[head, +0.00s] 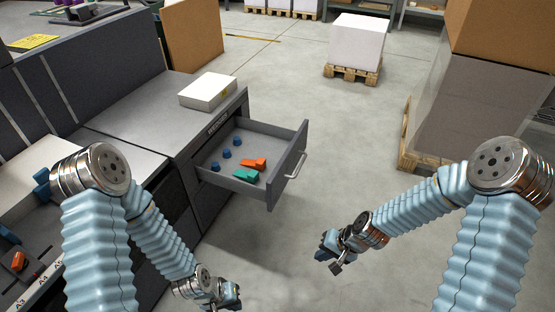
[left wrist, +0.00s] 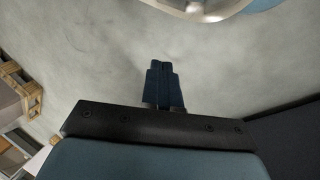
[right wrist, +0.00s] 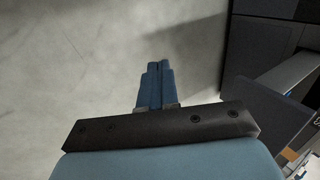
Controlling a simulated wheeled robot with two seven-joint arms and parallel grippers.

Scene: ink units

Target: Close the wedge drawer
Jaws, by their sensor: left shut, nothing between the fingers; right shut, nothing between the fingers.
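The wedge drawer (head: 225,180) is a grey drawer pulled out of the grey cabinet, with a metal handle (head: 295,165) on its front panel. Inside it lie several blue pieces (head: 227,153), an orange wedge (head: 254,164) and a green wedge (head: 246,176). My left gripper (head: 232,296) is below and in front of the drawer, shut and empty; its fingers show in the left wrist view (left wrist: 165,85). My right gripper (head: 328,248) is right of and below the drawer front, apart from the handle, shut and empty; its fingers show in the right wrist view (right wrist: 158,82).
A white box (head: 207,92) sits on the cabinet top. A tray with blue and orange pieces (head: 18,262) is at the lower left. A wrapped pallet load (head: 470,110) stands at right and a white box on a pallet (head: 356,42) behind. The floor right of the drawer is clear.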

